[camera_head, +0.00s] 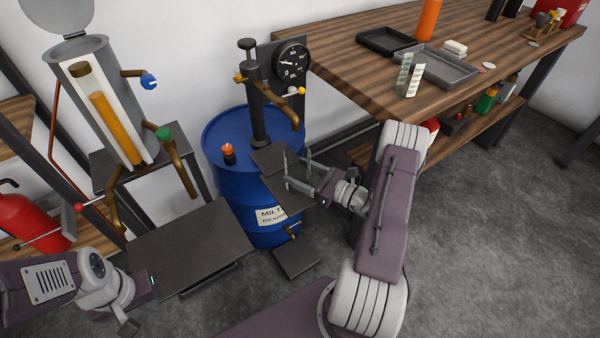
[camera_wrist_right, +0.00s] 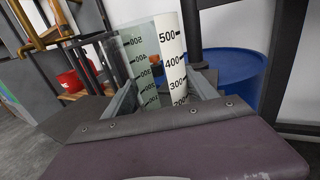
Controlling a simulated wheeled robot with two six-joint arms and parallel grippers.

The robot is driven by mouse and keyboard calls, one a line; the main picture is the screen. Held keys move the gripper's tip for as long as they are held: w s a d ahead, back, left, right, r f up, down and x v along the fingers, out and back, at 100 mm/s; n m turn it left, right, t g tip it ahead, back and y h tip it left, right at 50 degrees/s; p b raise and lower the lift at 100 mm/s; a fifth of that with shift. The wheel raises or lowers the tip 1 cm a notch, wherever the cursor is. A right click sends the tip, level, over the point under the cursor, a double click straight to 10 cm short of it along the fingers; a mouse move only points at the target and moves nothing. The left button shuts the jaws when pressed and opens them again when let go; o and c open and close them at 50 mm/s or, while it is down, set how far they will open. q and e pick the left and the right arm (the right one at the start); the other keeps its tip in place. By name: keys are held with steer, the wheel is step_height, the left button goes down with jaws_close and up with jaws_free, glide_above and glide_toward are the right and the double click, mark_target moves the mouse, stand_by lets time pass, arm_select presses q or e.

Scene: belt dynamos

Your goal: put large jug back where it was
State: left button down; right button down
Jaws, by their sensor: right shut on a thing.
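A clear jug (camera_wrist_right: 158,65) with a number scale up to 500 stands upright between the fingers of my right gripper (camera_head: 303,170) in the right wrist view. That gripper is shut on it in front of the blue drum, beside the small dark drum shelf. In the head view the jug's clear wall is hardly visible against the dark plates. Another clear vessel with a pale scale strip (camera_head: 414,80) stands at the wooden table's near edge. My left gripper (camera_head: 130,324) is low at the left, away from the jug; its fingers are mostly hidden.
The blue drum (camera_head: 232,190) carries a pump, a dial (camera_head: 291,62) and a brass spout. A tank with an amber column (camera_head: 113,125) and brass taps stands left above a dark platform (camera_head: 190,245). The wooden table (camera_head: 340,60) bears grey trays and an orange bottle.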

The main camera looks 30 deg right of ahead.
steer(key=shift+c, duration=1.3)
jaws_free()
steer(key=shift+f, duration=0.1)
steer(key=shift+r, duration=0.25)
steer(key=p+v, duration=0.1)
steer(key=v, duration=1.1)
steer(key=shift+p, duration=0.35)
steer(key=shift+f, duration=0.1)
